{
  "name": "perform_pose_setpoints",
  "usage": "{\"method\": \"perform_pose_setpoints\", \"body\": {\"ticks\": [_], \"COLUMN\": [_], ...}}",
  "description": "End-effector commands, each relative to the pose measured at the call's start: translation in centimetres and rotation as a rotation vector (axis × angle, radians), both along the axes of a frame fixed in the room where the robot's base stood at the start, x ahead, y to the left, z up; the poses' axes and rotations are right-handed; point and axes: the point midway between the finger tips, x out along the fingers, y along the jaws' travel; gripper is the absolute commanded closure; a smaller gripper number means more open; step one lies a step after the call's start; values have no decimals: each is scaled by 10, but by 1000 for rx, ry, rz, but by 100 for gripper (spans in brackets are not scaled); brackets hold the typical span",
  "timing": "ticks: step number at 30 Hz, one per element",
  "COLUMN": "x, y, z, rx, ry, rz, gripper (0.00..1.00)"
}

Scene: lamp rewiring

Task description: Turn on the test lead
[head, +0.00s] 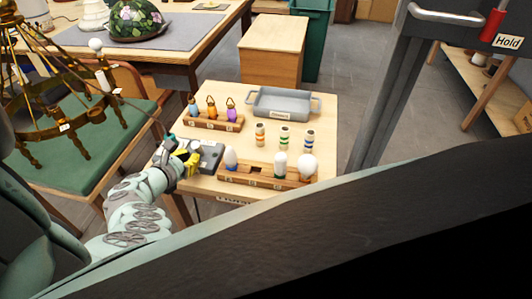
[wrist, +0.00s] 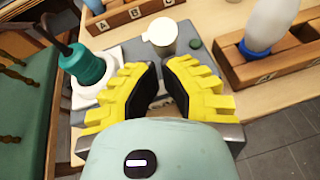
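The test lead box is a grey box (head: 211,155) at the left edge of the small wooden table. In the wrist view the grey box (wrist: 113,50) carries a white round socket (wrist: 97,92) with a teal plug (wrist: 88,65) on a dark stem. A white cylindrical part (wrist: 161,34) and a small green button (wrist: 195,43) are on it too. My gripper (wrist: 161,72) has yellow fingers, parted with nothing visible between them, over the box and just short of the white cylinder. My gripper (head: 185,161) partly covers the box in the head view.
A wooden rack (head: 262,176) with bulbs stands at the front, close right of the box. Another rack (head: 213,121) with coloured lamps stands behind. A grey tray (head: 283,104) and several striped cylinders (head: 284,138) are further right. A brass chandelier (head: 75,85) rests on the green bench at left.

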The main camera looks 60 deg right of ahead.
Motion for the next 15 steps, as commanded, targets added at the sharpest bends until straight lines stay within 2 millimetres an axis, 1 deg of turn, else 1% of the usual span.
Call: {"method": "perform_pose_setpoints", "body": {"ticks": [8,15], "x": [-1,-1], "y": [-1,-2], "z": [0,5], "rx": [1,29], "ry": [1,11], "rz": [-4,-7], "gripper": [100,100]}}
